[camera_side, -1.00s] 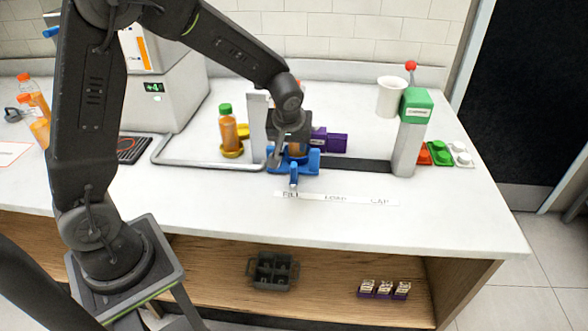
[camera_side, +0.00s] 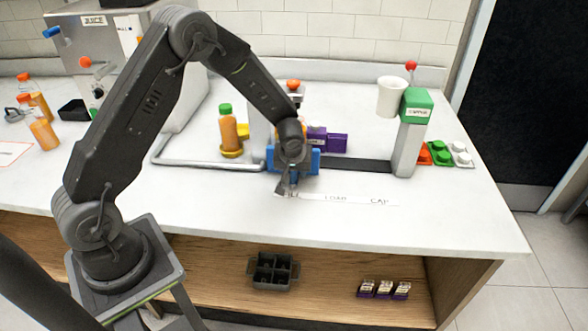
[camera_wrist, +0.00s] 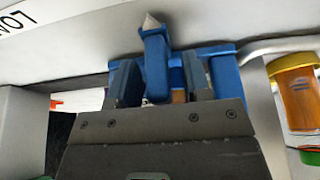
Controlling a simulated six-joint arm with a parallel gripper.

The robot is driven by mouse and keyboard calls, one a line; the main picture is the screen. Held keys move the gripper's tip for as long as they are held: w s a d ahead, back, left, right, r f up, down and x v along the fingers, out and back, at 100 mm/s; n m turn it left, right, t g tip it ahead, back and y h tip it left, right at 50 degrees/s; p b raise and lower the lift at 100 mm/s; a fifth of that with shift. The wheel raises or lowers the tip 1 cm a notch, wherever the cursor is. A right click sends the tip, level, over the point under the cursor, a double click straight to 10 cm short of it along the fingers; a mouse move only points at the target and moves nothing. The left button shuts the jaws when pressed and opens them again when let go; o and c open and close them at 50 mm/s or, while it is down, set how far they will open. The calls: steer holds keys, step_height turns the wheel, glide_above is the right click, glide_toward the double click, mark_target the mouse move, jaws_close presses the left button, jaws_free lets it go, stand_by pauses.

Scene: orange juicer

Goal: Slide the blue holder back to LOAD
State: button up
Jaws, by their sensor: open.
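The blue holder (camera_side: 314,160) sits on its track at the left end, behind the FILL end of the label strip; my gripper hides part of it. My gripper (camera_side: 290,188) is low at the holder's front, just above the counter. In the wrist view, the holder's blue front handle (camera_wrist: 155,68) with its pale pointed tip stands between the two open fingers of my gripper (camera_wrist: 160,78), with no clear grip on it. The LOAD label (camera_side: 335,198) lies to the right of the holder, and FILL is covered by my gripper.
The dark track (camera_side: 362,165) runs clear right to the green-topped capper (camera_side: 413,135). A green-capped juice bottle (camera_side: 228,132) stands left of the holder. Purple blocks (camera_side: 335,142) sit just behind it. The counter in front is free.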

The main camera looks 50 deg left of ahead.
steer(key=shift+f, duration=0.1)
steer(key=shift+c, duration=0.4)
jaws_close()
